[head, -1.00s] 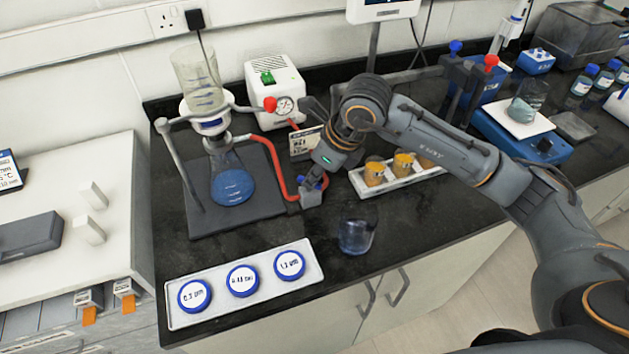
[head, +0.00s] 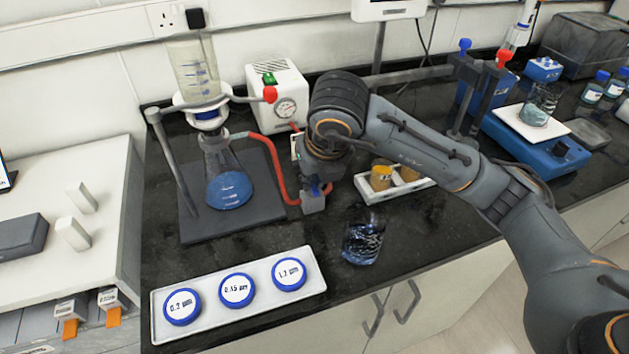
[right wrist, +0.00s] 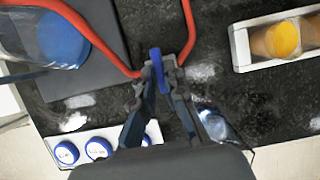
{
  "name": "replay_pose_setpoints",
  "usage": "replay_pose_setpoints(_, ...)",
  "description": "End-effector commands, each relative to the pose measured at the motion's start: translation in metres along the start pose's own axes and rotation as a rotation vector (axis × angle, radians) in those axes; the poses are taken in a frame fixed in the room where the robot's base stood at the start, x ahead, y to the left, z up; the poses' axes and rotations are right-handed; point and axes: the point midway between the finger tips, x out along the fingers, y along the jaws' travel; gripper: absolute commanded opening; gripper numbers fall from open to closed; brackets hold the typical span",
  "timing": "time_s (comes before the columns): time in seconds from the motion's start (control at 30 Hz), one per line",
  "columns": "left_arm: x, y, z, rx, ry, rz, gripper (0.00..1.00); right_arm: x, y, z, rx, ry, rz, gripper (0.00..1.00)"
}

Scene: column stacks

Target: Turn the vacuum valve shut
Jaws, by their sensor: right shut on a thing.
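The vacuum valve is a small grey block (head: 313,203) on the bench with a blue handle, joined to a red hose (head: 272,165). In the right wrist view the blue handle (right wrist: 158,72) stands between the fingertips of my right gripper (right wrist: 157,88), which is shut on it. In the head view my right gripper (head: 318,184) points down over the valve, and my own wrist hides much of it. The hose leads to the filter flask (head: 228,185), which holds blue liquid. My left gripper is not in view.
A white pump (head: 278,90) with a gauge stands behind. A glass beaker (head: 362,240) stands front right of the valve. A tray (head: 318,278) with labelled blue-rimmed discs lies in front. A rack (head: 365,190) with amber-topped jars is to the right.

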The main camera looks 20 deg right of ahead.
Motion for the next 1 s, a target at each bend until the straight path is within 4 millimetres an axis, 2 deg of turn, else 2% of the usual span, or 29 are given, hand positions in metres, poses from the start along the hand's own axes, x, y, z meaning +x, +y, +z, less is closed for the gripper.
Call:
replay_pose_setpoints(0.57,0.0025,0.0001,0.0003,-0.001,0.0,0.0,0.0,-0.0009,0.0002,0.0011,0.032,-0.002,-0.012,0.0)
replay_pose_setpoints(0.6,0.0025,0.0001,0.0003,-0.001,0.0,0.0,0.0,-0.0009,0.0002,0.0011,0.032,-0.002,-0.012,0.15)
replay_pose_setpoints(0.7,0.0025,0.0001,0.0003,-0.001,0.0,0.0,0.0,-0.0007,0.0002,0.0009,0.032,-0.001,-0.012,0.34)
replay_pose_setpoints(1.0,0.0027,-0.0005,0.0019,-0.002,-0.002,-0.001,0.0,-0.001,0.0003,0.0004,0.03,0.0,-0.012,0.34)
